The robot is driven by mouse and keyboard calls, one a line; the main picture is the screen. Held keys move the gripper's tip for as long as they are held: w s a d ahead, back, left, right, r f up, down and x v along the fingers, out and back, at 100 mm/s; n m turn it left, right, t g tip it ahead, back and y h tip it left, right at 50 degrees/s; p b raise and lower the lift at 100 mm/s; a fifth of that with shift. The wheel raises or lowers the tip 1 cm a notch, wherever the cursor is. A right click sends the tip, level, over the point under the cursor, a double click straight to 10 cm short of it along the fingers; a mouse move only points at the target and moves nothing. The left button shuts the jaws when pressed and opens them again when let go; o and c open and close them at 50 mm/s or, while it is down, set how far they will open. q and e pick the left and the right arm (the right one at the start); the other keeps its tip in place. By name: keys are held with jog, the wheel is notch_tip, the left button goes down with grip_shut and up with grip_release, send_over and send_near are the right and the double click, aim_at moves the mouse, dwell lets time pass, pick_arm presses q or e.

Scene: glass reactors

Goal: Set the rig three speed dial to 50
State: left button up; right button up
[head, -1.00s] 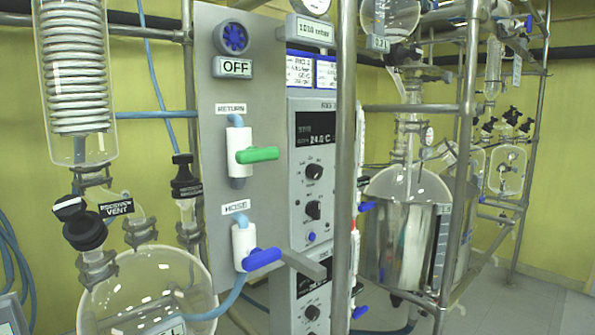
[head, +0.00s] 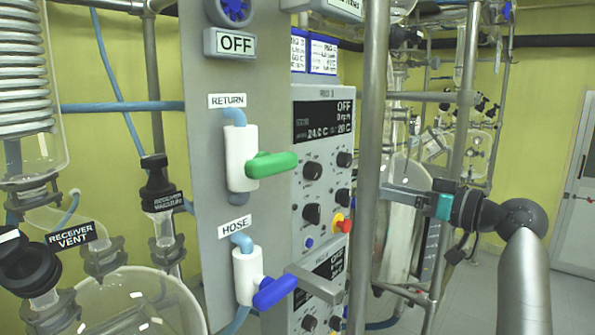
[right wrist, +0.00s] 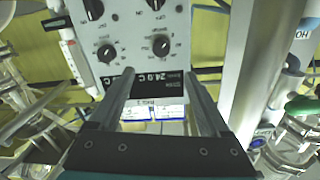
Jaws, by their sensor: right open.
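The grey control unit (head: 322,120) shows behind the steel post, with a dark display reading OFF, 0 rpm, 24.0 C and 20 C. Several black dials sit below the display, among them an upper left dial (head: 313,172) and an upper right dial (head: 344,160). Their labels are too small to read. My right gripper (head: 388,190) points left at the post, short of the dials. In the right wrist view, my right gripper (right wrist: 160,74) is open and empty, with the upside-down panel, its display (right wrist: 158,87) and dials (right wrist: 106,53) beyond it. My left gripper is out of view.
A red button (head: 344,226) is near the dials. A grey bar (head: 315,283) juts out below. Glass vessels stand behind.

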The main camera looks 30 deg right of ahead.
jog(key=p, duration=0.2)
send_near(318, 171)
jog(key=x, duration=0.7)
jog(key=shift+w+a, duration=0.15)
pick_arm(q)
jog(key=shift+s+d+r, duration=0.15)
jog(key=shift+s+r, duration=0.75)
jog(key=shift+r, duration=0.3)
pick_arm(e)
jog(key=shift+w+a, duration=0.2)
jog(key=shift+w, duration=0.4)
jog(key=c, duration=0.5)
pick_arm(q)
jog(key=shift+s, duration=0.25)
pick_arm(e)
grip_shut()
